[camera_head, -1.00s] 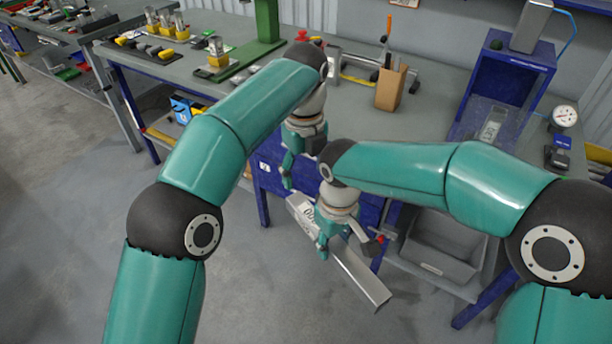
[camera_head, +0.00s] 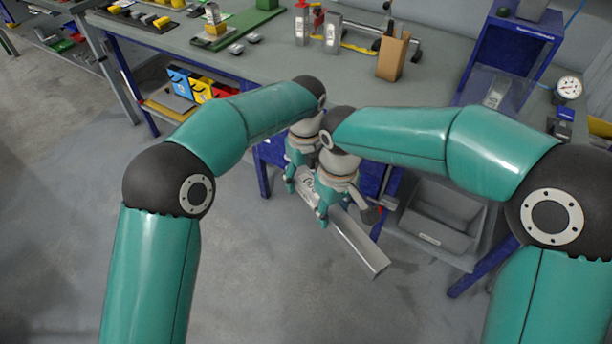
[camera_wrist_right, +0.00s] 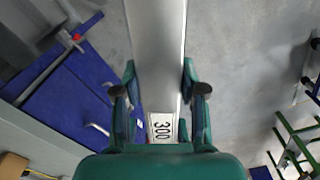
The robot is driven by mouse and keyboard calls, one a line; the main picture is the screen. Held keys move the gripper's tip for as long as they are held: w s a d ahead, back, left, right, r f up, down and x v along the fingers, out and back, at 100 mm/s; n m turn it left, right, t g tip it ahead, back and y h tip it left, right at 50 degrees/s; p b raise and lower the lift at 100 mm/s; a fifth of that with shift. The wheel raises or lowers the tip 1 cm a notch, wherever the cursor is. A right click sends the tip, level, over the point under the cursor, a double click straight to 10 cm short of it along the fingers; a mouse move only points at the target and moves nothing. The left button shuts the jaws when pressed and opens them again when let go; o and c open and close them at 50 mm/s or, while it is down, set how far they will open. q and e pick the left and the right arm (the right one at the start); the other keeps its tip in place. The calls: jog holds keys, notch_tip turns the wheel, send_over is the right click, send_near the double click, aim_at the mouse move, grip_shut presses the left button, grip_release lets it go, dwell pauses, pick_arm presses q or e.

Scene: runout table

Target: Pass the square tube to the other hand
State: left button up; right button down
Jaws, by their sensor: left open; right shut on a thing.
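The square tube (camera_head: 357,244) is a long silver-grey bar held in the air in front of the bench, slanting from upper left to lower right. My right gripper (camera_head: 328,212) is shut on it around the middle. The right wrist view shows the tube (camera_wrist_right: 158,50) between the two fingers of the right gripper (camera_wrist_right: 158,95), with a white label reading 300 close to the palm. My left gripper (camera_head: 291,185) is open at the tube's upper-left end. Whether its fingers straddle or touch the tube is hard to tell.
The grey workbench (camera_head: 350,80) with blue legs stands just behind the grippers. A grey bin (camera_head: 440,222) sits under it to the right. A brown block (camera_head: 393,56) and metal pieces stand on top. The floor at the front is clear.

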pick_arm(q)
jog(key=shift+d, duration=0.1)
grip_shut()
pick_arm(e)
jog(key=shift+a, duration=0.1)
jog(key=c, duration=0.5)
grip_release()
jog(key=shift+c, duration=0.2)
